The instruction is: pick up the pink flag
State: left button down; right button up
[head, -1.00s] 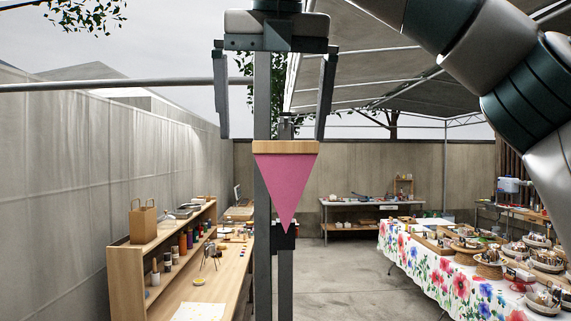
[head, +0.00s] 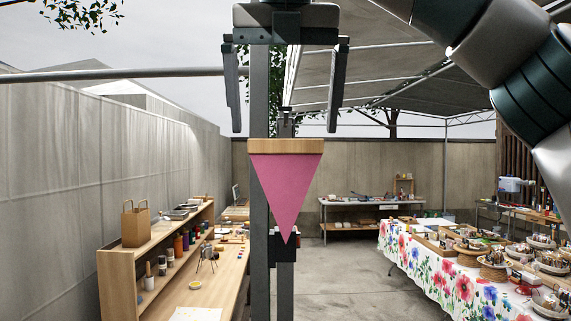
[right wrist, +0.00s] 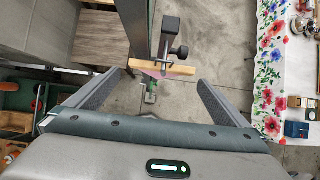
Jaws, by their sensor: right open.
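The pink flag (head: 285,185) is a triangle hanging point down from a light wooden bar (head: 285,146), in front of a grey upright post. My right gripper (head: 284,131) is open and empty, pointing down, with its fingertips just above the bar's height in the head view and wider apart than the bar. In the right wrist view the wooden bar (right wrist: 178,69) shows between and a little beyond the open fingertips (right wrist: 160,78). Little of the pink cloth shows there. I see no contact. My left gripper is not in view.
The grey post (head: 259,95) stands close behind the flag, with a dark clamp (head: 285,247) near the flag's tip. A wooden shelf bench (head: 165,255) is at left, and a flower-cloth table (head: 440,270) with baked goods at right. Bare floor (head: 345,275) lies between.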

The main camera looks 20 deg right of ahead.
aim_at(287, 140)
jog(key=shift+w+d+f, duration=0.2)
jog(key=shift+w+f, duration=0.35)
jog(key=shift+f, duration=0.15)
jog(key=shift+s, duration=0.1)
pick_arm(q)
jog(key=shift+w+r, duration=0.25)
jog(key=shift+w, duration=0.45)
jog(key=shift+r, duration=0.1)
pick_arm(e)
jog(key=shift+w+d+f+p, duration=0.15)
jog(key=shift+w+f+p, duration=0.3)
jog(key=shift+p, duration=0.25)
jog(key=p+x, duration=0.1)
jog(key=x, duration=0.1)
jog(key=shift+w+d+f+p, duration=0.2)
jog(key=shift+w+f+p, duration=0.05)
jog(key=shift+f+p, duration=0.1)
jog(key=shift+w+f, duration=0.25)
jog(key=shift+f, duration=0.25)
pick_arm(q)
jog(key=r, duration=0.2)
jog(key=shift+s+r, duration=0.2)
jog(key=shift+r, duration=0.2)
